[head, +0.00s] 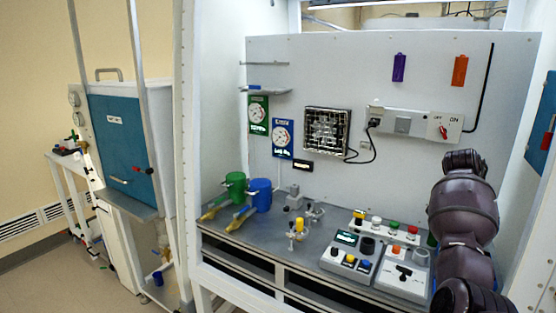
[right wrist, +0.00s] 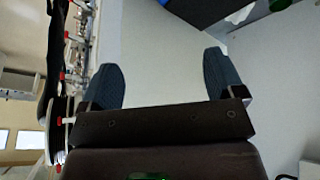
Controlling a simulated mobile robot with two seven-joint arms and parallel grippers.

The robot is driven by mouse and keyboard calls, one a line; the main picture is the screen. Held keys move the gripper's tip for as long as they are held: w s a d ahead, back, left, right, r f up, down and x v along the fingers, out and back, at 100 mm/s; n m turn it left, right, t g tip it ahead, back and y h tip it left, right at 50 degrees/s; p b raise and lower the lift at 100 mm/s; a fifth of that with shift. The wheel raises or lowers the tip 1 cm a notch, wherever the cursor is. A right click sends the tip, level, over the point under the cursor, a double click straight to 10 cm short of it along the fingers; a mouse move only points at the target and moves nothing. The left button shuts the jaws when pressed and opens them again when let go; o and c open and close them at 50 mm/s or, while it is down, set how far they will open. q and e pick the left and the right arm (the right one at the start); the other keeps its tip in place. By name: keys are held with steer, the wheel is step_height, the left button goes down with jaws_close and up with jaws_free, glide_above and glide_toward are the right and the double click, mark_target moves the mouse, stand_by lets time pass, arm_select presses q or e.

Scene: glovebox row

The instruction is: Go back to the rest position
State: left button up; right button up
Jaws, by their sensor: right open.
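My right arm (head: 466,215) rises at the right of the head view, in front of the right end of the bench; its gripper cannot be made out there. In the right wrist view my right gripper (right wrist: 160,84) is open, its two dark blue fingers wide apart with nothing between them. A plain pale surface lies beyond the fingers. My left gripper is not in either view.
A workbench (head: 225,232) holds a green canister (head: 235,185), a blue canister (head: 260,194) and control boxes (head: 352,259). A back panel (head: 350,75) carries gauges and a switch box (head: 445,127). A white post (head: 187,150) stands left, with a blue-doored cabinet (head: 122,150) beyond.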

steer(key=s+a+f+n+t+h, duration=0.1)
steer(key=s+a+f+n+h, duration=0.45)
steer(key=f+h, duration=0.3)
steer(key=w+a+f+n+t+y, duration=0.2)
steer(key=w+a+n+t+y, duration=0.35)
steer(key=w+n+t, duration=0.45)
steer(key=w+a+r+n+t+y, duration=0.5)
steer(key=w+a+r+t+y, duration=0.15)
steer(key=a+y, duration=0.3)
steer(key=s+f+m+g+b, duration=0.25)
steer(key=s+f+b, duration=0.25)
steer(key=s+f, duration=1.8)
arm_select(q)
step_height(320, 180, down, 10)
steer(key=b, duration=0.5)
arm_select(e)
steer(key=s+a+f+m+g, duration=0.1)
steer(key=s+f, duration=0.6)
steer(key=s, duration=0.5)
steer(key=s+a+f+g+h, duration=0.1)
steer(key=s+f+g, duration=0.1)
steer(key=s+f, duration=0.6)
steer(key=s, duration=0.4)
steer(key=shift+m, duration=0.4)
